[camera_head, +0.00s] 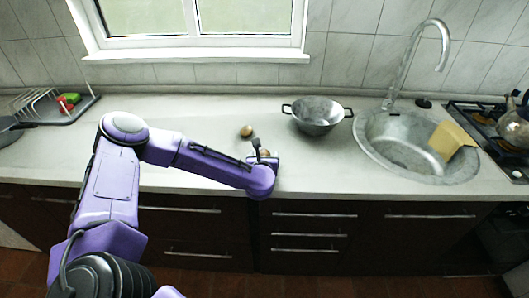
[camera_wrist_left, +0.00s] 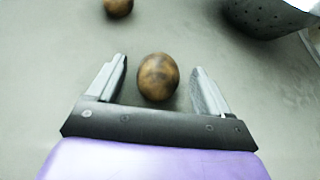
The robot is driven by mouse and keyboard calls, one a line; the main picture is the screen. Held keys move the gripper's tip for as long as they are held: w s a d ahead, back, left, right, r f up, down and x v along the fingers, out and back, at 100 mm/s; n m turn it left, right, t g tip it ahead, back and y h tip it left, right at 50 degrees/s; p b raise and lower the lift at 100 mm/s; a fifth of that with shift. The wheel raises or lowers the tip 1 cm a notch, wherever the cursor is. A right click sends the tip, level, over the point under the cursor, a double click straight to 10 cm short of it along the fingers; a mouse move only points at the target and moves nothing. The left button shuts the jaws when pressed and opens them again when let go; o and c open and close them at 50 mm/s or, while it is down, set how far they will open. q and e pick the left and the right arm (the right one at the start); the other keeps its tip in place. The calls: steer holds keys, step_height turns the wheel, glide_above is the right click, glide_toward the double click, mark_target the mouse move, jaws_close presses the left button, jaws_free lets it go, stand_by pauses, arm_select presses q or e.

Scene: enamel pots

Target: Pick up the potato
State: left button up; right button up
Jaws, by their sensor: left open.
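A brown mottled potato (camera_wrist_left: 158,77) lies on the counter between the two fingers of my left gripper (camera_wrist_left: 160,82) in the left wrist view. The fingers are apart, with a gap on each side of the potato. In the head view my left gripper (camera_head: 262,152) is low over the counter's front part, and the potato there is mostly hidden by it. A second potato (camera_head: 246,131) lies farther back; it also shows at the top of the left wrist view (camera_wrist_left: 118,7). My right gripper is in neither view.
A metal colander (camera_head: 317,115) stands behind and right of my left gripper. Farther right are a round sink (camera_head: 395,150) with a tap and a stove (camera_head: 488,122) with a kettle. A dish rack (camera_head: 50,106) is at the far left. The counter (camera_head: 190,109) between is mostly clear.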

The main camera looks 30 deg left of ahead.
arm_select(q)
steer(key=shift+w+f, duration=0.1)
steer(key=shift+w, duration=0.1)
steer(key=shift+s, duration=0.2)
steer(key=c, duration=1.1)
steer(key=shift+w+r, duration=0.1)
steer(key=shift+r, duration=0.2)
step_height(320, 180, up, 3)
steer(key=shift+f+b, duration=0.15)
steer(key=shift+b, duration=0.9)
steer(key=s+d+r+p, duration=0.3)
steer(key=s+r+p, duration=0.5)
steer(key=s, duration=0.5)
step_height(320, 180, up, 2)
steer(key=shift+s+d, duration=0.3)
steer(key=shift+d, duration=0.1)
